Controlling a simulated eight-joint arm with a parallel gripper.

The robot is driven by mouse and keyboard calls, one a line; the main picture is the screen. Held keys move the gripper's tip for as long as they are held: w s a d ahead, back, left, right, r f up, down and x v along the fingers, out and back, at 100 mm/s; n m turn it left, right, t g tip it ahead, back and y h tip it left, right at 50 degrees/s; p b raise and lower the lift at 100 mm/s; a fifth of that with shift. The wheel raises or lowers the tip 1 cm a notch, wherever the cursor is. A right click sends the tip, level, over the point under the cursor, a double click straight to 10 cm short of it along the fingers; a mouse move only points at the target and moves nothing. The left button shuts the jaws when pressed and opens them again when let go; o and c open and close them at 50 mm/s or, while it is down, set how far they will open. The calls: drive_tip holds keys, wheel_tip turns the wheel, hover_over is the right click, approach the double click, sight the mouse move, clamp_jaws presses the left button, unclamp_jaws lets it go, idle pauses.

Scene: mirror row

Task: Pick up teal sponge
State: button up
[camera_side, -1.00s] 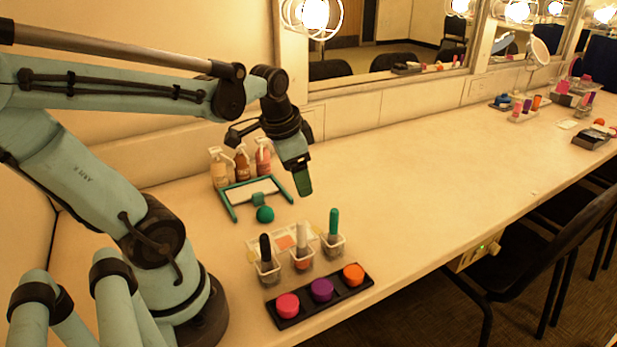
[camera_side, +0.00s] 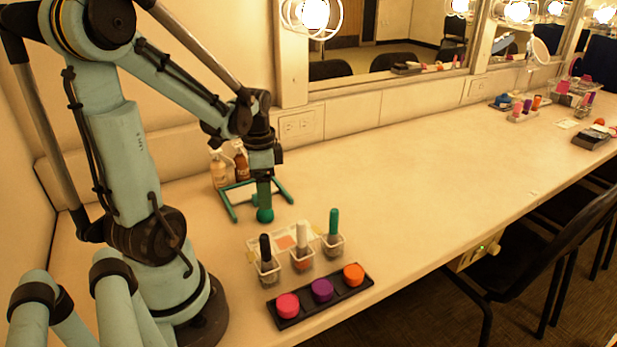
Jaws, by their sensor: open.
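The teal sponge (camera_side: 265,216) is a small round ball on the counter, in front of the teal frame-like stand (camera_side: 231,214). My gripper (camera_side: 264,204) points straight down at the sponge, open, with its fingertips at the sponge's upper part. I cannot tell whether the fingers touch it. The lower part of the sponge shows below the fingers.
Pump bottles (camera_side: 220,169) stand behind the stand. In front are a palette (camera_side: 283,239), clear cups with brushes (camera_side: 303,259) and a black tray (camera_side: 304,297) with pink, purple and orange sponges.

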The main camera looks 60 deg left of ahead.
drive_tip(key=shift+f, duration=2.9)
drive_tip(key=c, duration=1.1)
drive_tip(key=shift+r, duration=0.15)
drive_tip(key=shift+r, duration=4.9)
